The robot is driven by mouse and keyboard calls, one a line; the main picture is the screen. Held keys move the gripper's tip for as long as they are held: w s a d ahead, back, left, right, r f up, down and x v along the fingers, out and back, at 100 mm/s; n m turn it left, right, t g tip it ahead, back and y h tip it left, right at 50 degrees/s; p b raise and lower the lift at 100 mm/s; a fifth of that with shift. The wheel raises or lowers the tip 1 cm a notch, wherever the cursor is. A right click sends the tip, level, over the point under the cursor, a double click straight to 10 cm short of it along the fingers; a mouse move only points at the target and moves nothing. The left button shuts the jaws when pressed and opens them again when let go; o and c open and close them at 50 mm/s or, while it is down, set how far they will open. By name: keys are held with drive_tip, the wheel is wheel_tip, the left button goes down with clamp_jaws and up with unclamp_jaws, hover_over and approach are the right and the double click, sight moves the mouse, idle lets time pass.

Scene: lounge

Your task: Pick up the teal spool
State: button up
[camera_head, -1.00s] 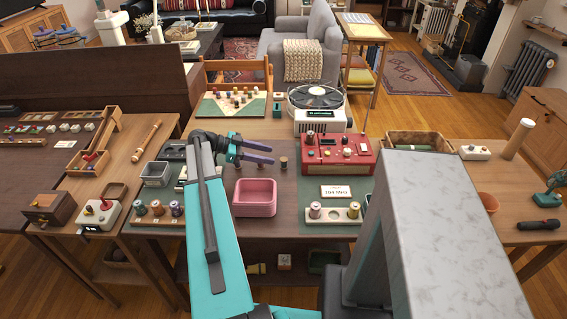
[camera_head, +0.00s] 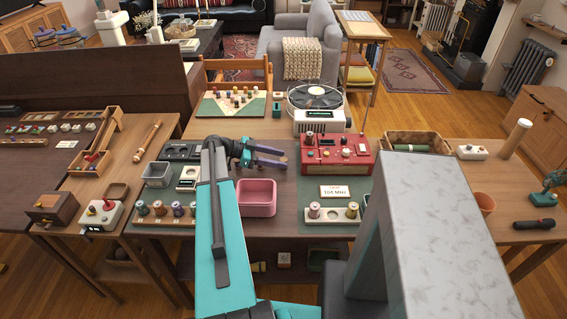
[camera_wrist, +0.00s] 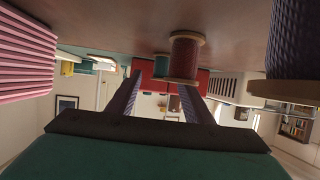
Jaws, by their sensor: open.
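My gripper (camera_head: 272,157) is open and empty, held low over the table behind the pink bin and pointing right. In the wrist view its two fingers (camera_wrist: 166,95) reach forward, and the picture is upside down. A red spool (camera_wrist: 185,58) stands ahead of the fingers, and a dark purple-blue spool (camera_wrist: 297,40) is close at the right edge. A small teal shape (camera_wrist: 80,67) lies farther off; I cannot tell if it is a spool. In the head view, a greenish-teal spool (camera_head: 142,209) stands leftmost in the front-left rack, well away from my gripper.
The pink bin (camera_head: 257,198) is just in front of my gripper; it also shows in the wrist view (camera_wrist: 25,55). A red radio (camera_head: 337,155) stands to the right. A white rack (camera_head: 333,216) holds spools at front right. A grey bin (camera_head: 158,174) is at left.

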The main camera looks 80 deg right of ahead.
idle(0.3)
drive_tip(key=c, duration=1.1)
drive_tip(key=shift+r, duration=0.15)
drive_tip(key=shift+r+b, duration=1.25)
drive_tip(key=shift+r, duration=3.65)
drive_tip(key=shift+w, duration=0.1)
